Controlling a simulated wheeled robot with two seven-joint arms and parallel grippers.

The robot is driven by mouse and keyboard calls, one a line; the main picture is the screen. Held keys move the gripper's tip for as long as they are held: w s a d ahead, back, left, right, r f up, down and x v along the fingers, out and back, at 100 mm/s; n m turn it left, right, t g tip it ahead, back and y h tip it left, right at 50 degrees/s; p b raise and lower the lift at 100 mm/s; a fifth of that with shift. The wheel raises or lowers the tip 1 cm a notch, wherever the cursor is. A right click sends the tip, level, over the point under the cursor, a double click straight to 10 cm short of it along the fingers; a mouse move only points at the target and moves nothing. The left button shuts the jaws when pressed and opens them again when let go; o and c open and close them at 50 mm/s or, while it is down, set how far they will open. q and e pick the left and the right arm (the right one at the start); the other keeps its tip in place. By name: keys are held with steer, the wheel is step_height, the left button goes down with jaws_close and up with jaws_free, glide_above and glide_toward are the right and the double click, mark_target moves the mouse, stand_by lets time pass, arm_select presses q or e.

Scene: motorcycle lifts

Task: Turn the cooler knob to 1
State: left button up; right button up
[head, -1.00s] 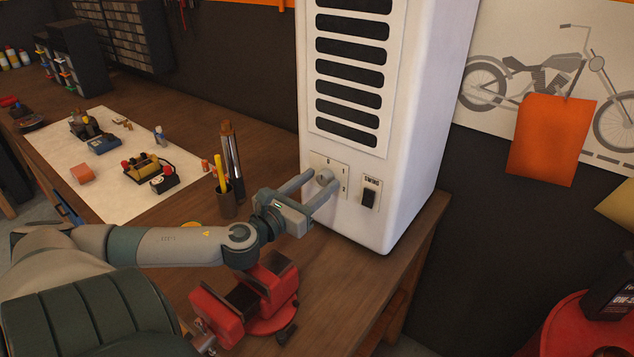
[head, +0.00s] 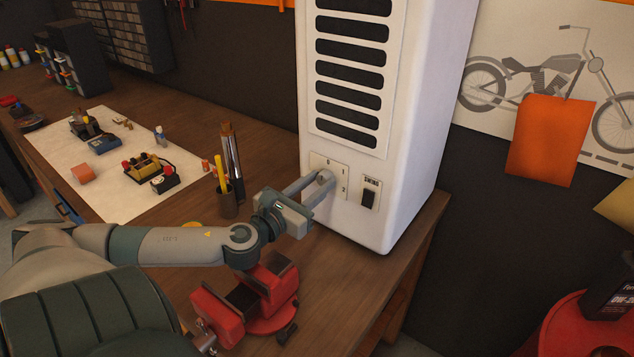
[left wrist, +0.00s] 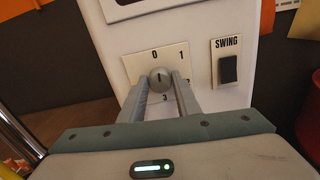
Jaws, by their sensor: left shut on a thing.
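The white cooler (head: 415,130) stands on the workbench with its vented front facing me. Its round grey knob (head: 325,177) sits on a small dial plate on the lower front; it also shows in the left wrist view (left wrist: 160,79). The plate (left wrist: 134,65) carries 0 at top left, 1 at top right, 2 at the right, partly hidden, and 3 below. The dark mark on the knob looks roughly upright in the wrist view, between 0 and 1. My left gripper (head: 318,184) is shut on the knob, one finger on each side. My right gripper is not in view.
A black SWING switch (head: 369,198) is right of the dial. A red vise (head: 250,303) stands below my left forearm. A pen cup (head: 227,203) is left of the gripper. Small parts lie on a white sheet (head: 110,185) further left.

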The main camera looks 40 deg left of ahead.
arm_select(q)
steer(key=m+p, duration=0.2)
steer(key=shift+r+m, duration=0.2)
steer(key=shift+m, duration=0.1)
steer(key=m+p, duration=0.4)
steer(key=shift+d, duration=0.1)
steer(key=m+p, duration=0.2)
steer(key=m, duration=0.1)
steer(key=shift+f, duration=0.1)
steer(key=shift+f+m+p, duration=0.15)
steer(key=shift+m+p, duration=0.2)
steer(key=shift+m, duration=0.35)
steer(key=o, duration=1)
steer(key=shift+o, duration=0.2)
